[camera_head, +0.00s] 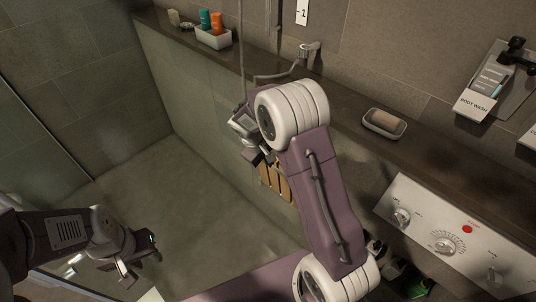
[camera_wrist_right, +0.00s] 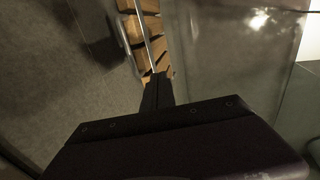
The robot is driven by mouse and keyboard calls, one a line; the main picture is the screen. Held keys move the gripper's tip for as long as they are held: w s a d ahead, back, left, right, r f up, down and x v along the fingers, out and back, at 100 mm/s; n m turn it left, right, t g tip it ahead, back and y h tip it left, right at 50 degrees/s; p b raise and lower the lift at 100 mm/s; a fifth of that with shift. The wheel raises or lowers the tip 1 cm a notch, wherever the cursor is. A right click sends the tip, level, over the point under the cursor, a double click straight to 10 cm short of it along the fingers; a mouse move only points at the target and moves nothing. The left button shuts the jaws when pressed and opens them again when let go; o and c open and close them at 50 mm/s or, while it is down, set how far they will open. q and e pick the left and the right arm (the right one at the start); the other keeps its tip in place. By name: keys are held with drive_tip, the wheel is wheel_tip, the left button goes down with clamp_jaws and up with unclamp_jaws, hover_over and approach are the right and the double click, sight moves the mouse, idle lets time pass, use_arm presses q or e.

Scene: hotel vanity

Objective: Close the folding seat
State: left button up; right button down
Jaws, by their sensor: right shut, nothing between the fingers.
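The folding seat (camera_head: 276,180) has wooden slats and is on the wall under the stone ledge, partly hidden behind my right arm in the head view. In the right wrist view its slats (camera_wrist_right: 142,30) show at the top, with a metal bar along them. My right gripper (camera_wrist_right: 158,82) is shut and empty, its fingers pointing at the slats; I cannot tell whether it touches them. In the head view my right wrist hides most of that gripper. My left gripper (camera_head: 142,263) is open and empty at the lower left, far from the seat.
The ledge (camera_head: 345,108) carries a soap dish (camera_head: 384,124) and a white tray (camera_head: 214,38) with bottles. A shower hose (camera_head: 241,50) hangs near my right wrist. A control panel (camera_head: 455,240) is at the right. The shower floor (camera_head: 150,195) between my arms is clear.

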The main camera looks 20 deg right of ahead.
drive_tip(key=w+d+f, duration=0.2)
drive_tip(key=d+f, duration=0.2)
drive_tip(key=d, duration=0.1)
drive_tip(key=shift+f, duration=0.3)
drive_tip(key=shift+w+d, duration=0.1)
drive_tip(key=shift+w, duration=0.05)
drive_tip(key=d+p, duration=0.1)
drive_tip(key=w+d+p, duration=0.1)
drive_tip(key=d, duration=0.1)
drive_tip(key=w+d+r+p, duration=0.1)
drive_tip(key=d, duration=0.1)
drive_tip(key=shift+d, duration=0.2)
drive_tip(key=shift+f, duration=0.1)
